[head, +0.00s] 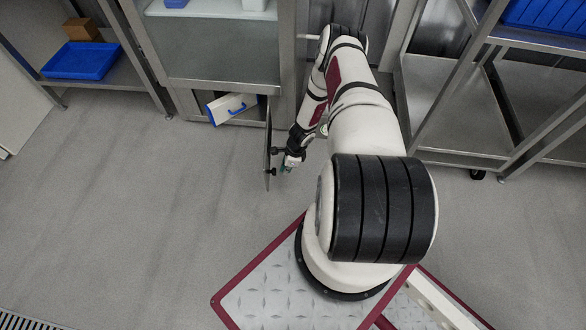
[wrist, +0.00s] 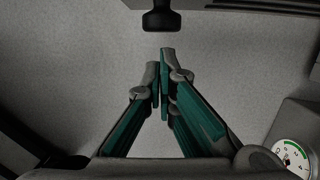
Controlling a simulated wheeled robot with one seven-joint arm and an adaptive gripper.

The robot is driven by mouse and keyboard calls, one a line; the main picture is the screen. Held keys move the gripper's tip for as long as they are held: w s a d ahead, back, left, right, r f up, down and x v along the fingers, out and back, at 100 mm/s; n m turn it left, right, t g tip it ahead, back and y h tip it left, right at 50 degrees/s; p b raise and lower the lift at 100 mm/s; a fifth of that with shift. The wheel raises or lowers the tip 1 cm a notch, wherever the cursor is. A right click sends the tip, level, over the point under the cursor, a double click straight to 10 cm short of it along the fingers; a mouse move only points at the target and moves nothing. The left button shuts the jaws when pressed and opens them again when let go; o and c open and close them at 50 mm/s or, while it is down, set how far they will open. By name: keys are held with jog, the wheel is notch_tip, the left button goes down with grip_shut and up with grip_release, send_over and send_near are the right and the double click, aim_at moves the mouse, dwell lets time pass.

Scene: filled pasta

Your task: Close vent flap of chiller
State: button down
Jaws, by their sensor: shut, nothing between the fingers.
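The chiller is the grey metal cabinet (head: 225,62) at the top centre of the head view. A thin dark panel (head: 267,150), apparently the vent flap, stands swung out from its lower right side, seen nearly edge-on. Small black knobs stick out from the panel's right face. My gripper (head: 289,167) is just right of the panel, close to the knobs; contact cannot be told. In the wrist view my gripper (wrist: 161,68) has its green-padded fingers together and empty. A black knob (wrist: 162,20) is just beyond the fingertips.
Metal shelving (head: 455,100) stands at right. A blue tray (head: 80,61) lies on a shelf at left. A dial gauge (wrist: 292,155) shows in the wrist view. The floor left of the panel is clear.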

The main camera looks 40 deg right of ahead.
jog(key=shift+w+a, duration=0.3)
